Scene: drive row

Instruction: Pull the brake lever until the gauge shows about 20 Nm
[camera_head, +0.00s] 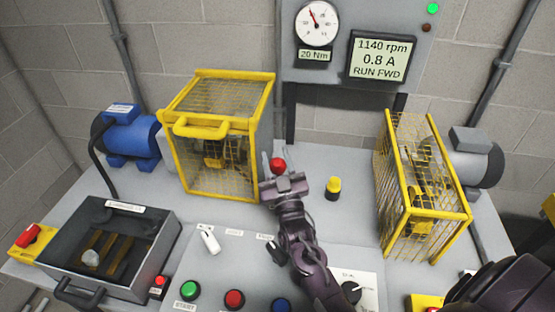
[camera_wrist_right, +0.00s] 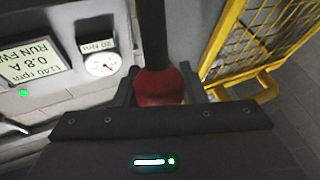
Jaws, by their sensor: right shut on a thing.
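The brake lever's red knob (camera_head: 278,164) stands at the middle of the bench, just beyond my right gripper (camera_head: 272,183). In the right wrist view the red knob (camera_wrist_right: 160,86) sits between the two fingers, with the dark lever shaft (camera_wrist_right: 152,35) running on from it. My right gripper is shut on this knob. The round gauge (camera_head: 317,23) on the back panel has its needle pointing up and slightly left. The small plate under it reads 20 Nm (camera_head: 316,55). The lever's base is hidden by my gripper. My left gripper is not in view.
A yellow mesh guard (camera_head: 222,125) stands open-framed left of the lever; another cage (camera_head: 425,190) is at right. A yellow-topped post (camera_head: 333,188) stands close right of my gripper. A display (camera_head: 382,57) reads 1140 rpm, 0.8 A, RUN FWD. Push buttons (camera_head: 234,299) line the front.

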